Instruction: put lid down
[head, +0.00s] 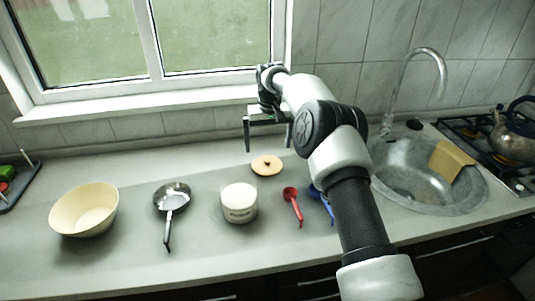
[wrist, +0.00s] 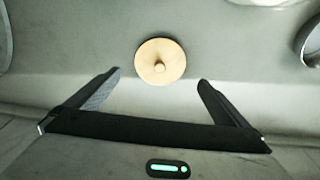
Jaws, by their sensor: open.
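A round tan wooden lid (head: 266,165) with a small knob lies on the counter behind the white enamel pot (head: 239,203). The lid also shows in the wrist view (wrist: 160,62), knob facing up, just beyond my fingertips. My gripper (head: 268,138) is open and empty, held above the back of the counter near the lid. In the wrist view my gripper (wrist: 159,80) has its two fingers spread wide, with nothing between them. The pot stands upright; its inside is hard to make out.
A cream bowl (head: 84,210) and a metal pan (head: 171,198) stand to the left. A red ladle (head: 292,203) and a blue utensil (head: 319,197) lie right of the pot. A sink (head: 418,182) and a stove with a kettle (head: 515,134) are at the right. The front counter is clear.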

